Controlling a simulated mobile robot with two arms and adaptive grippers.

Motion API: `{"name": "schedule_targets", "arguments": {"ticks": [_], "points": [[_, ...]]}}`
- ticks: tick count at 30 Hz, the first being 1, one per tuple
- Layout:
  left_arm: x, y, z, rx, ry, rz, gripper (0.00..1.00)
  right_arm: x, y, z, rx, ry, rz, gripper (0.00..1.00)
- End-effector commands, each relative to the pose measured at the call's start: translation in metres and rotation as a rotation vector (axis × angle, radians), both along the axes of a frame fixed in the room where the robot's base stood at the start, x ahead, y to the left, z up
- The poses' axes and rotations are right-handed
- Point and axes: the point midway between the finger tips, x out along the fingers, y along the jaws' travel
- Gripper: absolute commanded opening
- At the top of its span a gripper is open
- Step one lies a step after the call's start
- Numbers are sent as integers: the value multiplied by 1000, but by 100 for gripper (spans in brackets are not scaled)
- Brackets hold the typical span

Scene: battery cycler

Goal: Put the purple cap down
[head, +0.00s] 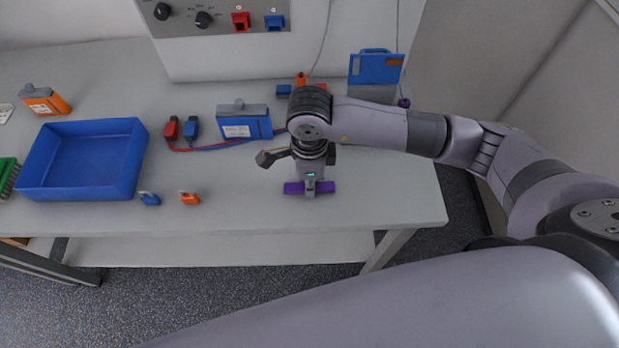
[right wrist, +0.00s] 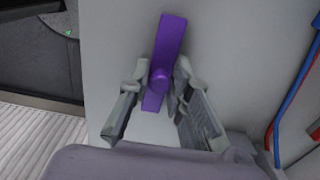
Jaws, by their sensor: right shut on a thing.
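The purple cap (head: 326,188) is a long flat bar with a round knob in its middle. It is near the front of the grey table, right of centre in the head view. My right gripper (head: 311,182) points down over it and is shut on its middle. In the right wrist view the cap (right wrist: 168,45) stands out past both sides of my right gripper (right wrist: 160,82), its knob between the fingers. I cannot tell whether the cap touches the table. My left gripper is not in view.
The table (head: 390,200) is clear around the cap, with its front edge close. Behind stand a blue-grey battery (head: 244,122) with red and blue leads. Small blue (head: 149,198) and orange (head: 190,198) clips and a blue tray (head: 85,190) lie left. A blue case (head: 375,68) stands at back.

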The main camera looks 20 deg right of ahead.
Motion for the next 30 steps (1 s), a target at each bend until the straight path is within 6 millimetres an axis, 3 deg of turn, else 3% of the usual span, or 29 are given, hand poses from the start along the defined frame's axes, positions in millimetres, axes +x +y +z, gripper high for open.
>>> {"name": "schedule_targets", "arguments": {"ticks": [11, 12, 20, 30], "points": [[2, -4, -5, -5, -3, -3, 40, 0, 0, -5, 1, 0, 1, 3], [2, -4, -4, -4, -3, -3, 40, 0, 0, -3, 1, 0, 1, 21], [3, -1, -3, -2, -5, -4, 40, 0, 0, -3, 1, 0, 0, 38], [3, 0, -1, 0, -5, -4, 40, 0, 0, -1, 1, 0, 0, 39]]}}
